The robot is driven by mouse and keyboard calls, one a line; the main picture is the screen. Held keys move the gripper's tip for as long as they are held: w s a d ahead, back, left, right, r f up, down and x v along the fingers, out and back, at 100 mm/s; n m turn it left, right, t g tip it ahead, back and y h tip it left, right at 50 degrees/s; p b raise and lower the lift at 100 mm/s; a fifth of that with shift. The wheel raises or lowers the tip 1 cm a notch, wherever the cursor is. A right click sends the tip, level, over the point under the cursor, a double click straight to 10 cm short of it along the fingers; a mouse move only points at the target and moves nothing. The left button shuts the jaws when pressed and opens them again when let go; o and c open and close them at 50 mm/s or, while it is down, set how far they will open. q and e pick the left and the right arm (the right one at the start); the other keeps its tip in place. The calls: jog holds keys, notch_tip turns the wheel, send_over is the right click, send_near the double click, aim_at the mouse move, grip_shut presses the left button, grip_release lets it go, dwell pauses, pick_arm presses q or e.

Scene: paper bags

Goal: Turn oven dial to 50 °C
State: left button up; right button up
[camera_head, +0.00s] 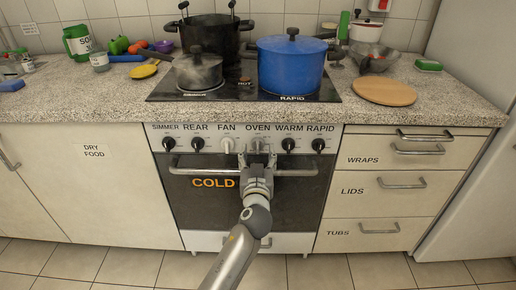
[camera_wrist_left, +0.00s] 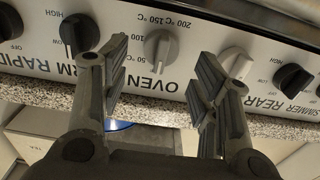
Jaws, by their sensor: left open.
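My left gripper (camera_head: 257,160) is in front of and just below the dial. In the left wrist view my left gripper (camera_wrist_left: 161,75) is open, with a finger on either side of the dial and apart from it. My right gripper is not in view.
The pale fan dial (camera_head: 227,145) and black warm dial (camera_head: 288,145) flank the oven dial closely. The oven door handle (camera_head: 190,171) runs below the panel. A blue pot (camera_head: 291,68) and a grey pot (camera_head: 198,72) stand on the hob above.

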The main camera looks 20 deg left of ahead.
aim_at(258, 148)
pick_arm(q)
jog(key=shift+x, duration=1.85)
jog(key=c, duration=1)
